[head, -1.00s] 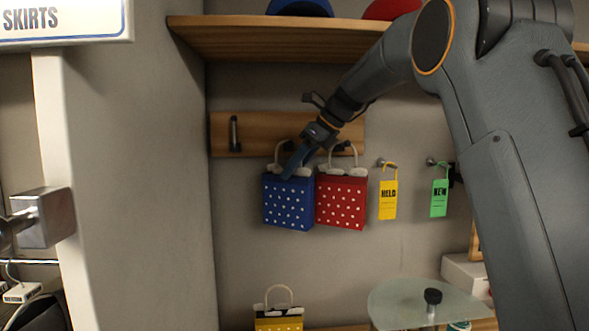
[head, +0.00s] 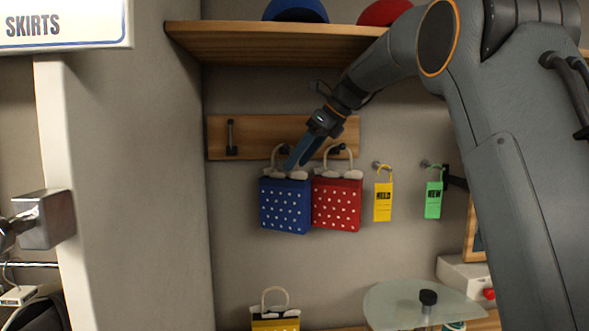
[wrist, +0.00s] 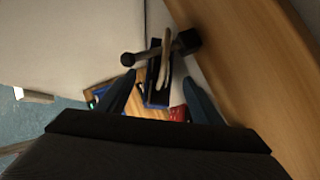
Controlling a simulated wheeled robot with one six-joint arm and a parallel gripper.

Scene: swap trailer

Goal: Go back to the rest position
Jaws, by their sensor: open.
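My gripper (head: 294,163) is open, its fingers pointing down at the handle and top of the blue dotted bag (head: 285,208). The blue bag hangs from a peg on the wooden rail (head: 268,124). In the wrist view my gripper (wrist: 160,95) has its fingers spread to either side of a pale handle (wrist: 164,60) looped over a dark peg (wrist: 150,53). Whether a finger touches the bag I cannot tell. A red dotted bag (head: 337,205) hangs close beside the blue one on the right.
A shelf (head: 280,42) with a blue and a red rounded item runs above the rail. Yellow (head: 383,203) and green (head: 433,200) tags hang at right. A yellow bag (head: 275,322) and a glass table (head: 395,303) stand below. A column (head: 130,180) rises at left.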

